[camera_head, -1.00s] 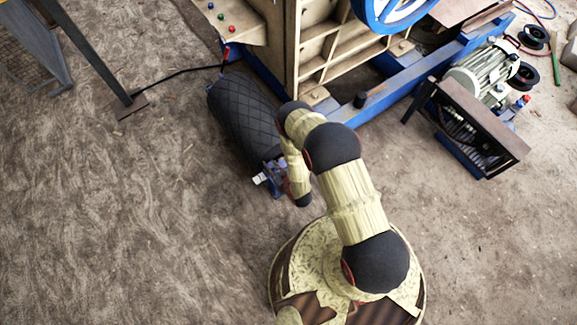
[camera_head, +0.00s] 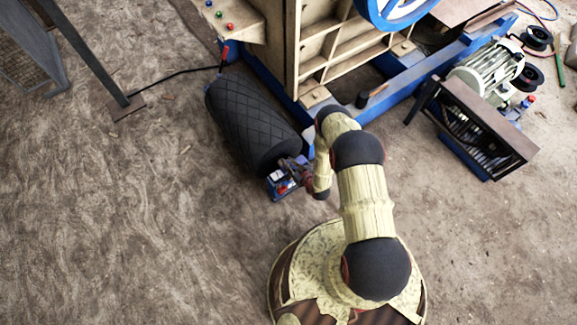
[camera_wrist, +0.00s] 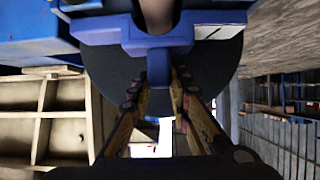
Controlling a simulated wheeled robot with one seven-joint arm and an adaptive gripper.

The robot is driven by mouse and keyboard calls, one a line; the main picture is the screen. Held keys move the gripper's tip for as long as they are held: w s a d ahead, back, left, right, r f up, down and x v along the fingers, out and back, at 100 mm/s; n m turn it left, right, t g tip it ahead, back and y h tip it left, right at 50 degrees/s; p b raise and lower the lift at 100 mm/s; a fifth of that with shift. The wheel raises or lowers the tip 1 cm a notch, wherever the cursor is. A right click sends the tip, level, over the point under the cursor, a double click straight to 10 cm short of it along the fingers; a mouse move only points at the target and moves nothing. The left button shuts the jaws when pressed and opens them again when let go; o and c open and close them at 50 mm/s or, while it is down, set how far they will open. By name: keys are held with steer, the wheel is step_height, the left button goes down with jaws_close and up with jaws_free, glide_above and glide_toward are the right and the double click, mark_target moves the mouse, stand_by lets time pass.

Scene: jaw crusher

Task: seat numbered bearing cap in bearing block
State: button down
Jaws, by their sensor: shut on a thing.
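My gripper (camera_wrist: 166,82) is shut on a narrow blue tab (camera_wrist: 158,67) in the wrist view. The tab belongs to a blue part, which looks like the bearing cap; no number is readable. I cannot tell whether cap and block touch. In the head view, blue parts with red and white marks (camera_head: 283,181) are at the near end of the black roller (camera_head: 248,122), with my gripper just right of them, partly hidden by my arm.
The wooden crusher frame (camera_head: 318,50) and its blue base beam (camera_head: 275,82) stand just behind the roller. A motor (camera_head: 487,72) and a dark-topped guard (camera_head: 490,118) are at the right.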

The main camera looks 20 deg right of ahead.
steer(key=shift+f, duration=0.9)
steer(key=shift+f, duration=0.15)
steer(key=c, duration=1.7)
jaws_free()
steer(key=shift+s, duration=0.1)
steer(key=shift+o, duration=0.2)
